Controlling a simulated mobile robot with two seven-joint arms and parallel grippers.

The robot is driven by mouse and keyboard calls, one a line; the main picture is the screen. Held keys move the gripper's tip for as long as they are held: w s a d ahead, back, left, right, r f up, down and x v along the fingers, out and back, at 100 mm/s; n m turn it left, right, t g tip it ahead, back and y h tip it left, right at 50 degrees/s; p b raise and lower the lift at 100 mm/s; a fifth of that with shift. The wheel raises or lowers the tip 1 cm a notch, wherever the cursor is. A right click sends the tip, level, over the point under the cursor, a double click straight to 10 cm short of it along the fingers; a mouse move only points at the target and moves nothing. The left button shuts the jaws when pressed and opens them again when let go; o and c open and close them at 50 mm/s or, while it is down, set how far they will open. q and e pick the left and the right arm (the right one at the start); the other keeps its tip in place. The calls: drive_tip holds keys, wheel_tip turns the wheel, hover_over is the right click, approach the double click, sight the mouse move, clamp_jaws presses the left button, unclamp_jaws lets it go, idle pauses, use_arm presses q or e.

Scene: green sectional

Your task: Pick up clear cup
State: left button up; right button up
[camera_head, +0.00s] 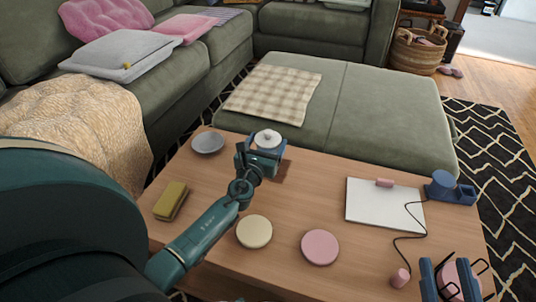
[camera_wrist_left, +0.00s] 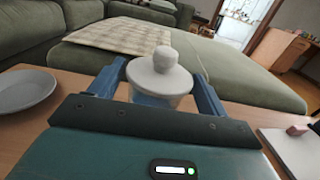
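A small round container with a white, knobbed top (camera_head: 267,138) stands at the far edge of the wooden table. It also shows in the left wrist view as a white top (camera_wrist_left: 160,80) over a bluish lower part. I cannot tell whether its body is clear. My left gripper (camera_head: 262,158) is at this container, with one finger on each side of it. In the left wrist view the fingers (camera_wrist_left: 158,88) stand apart, and contact is not evident. My right gripper (camera_head: 456,280) is open at the bottom right, with a pink round object seen between its fingers.
A grey bowl (camera_head: 208,142) stands left of the container. A yellow sponge (camera_head: 171,201), a cream disc (camera_head: 254,231) and a pink disc (camera_head: 320,247) lie nearer. A white board (camera_head: 385,204) and a blue holder (camera_head: 450,190) are right. A green ottoman (camera_head: 370,110) borders the table.

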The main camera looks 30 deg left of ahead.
use_arm(q)
drive_tip(key=c, duration=1)
drive_tip(key=shift+c, duration=0.3)
drive_tip(key=shift+r, duration=0.15)
